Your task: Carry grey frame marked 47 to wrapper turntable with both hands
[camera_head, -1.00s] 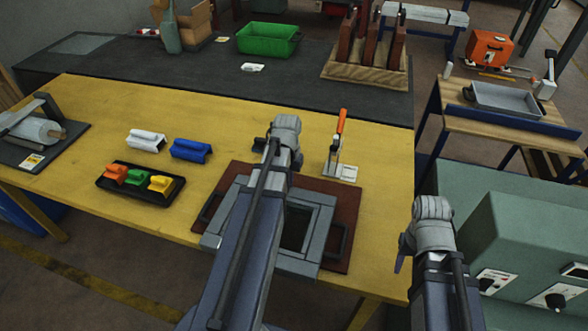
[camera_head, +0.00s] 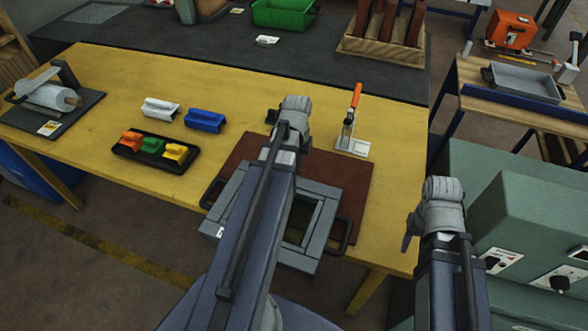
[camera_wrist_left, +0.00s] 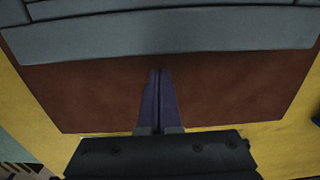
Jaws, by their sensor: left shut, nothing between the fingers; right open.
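The grey frame (camera_head: 236,195) lies flat, with dark handles at its left and right ends. Its near side projects past the brown mat (camera_head: 340,180) and the table's front edge. A small white label shows at its near left corner; the number cannot be read. My left arm covers its middle. In the left wrist view my left gripper (camera_wrist_left: 157,73) is shut and empty over the mat, its tips close to the frame's far bar (camera_wrist_left: 170,38); I cannot tell if they touch. My right gripper (camera_head: 408,240) is open, right of the table, away from the frame. I cannot identify a turntable.
A toggle clamp (camera_head: 351,125) with an orange handle stands behind the mat's right part. A black tray (camera_head: 128,153) with coloured blocks, white (camera_head: 160,108) and blue (camera_head: 205,120) blocks and a film roll (camera_head: 52,97) are left. A green machine (camera_head: 535,195) stands right.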

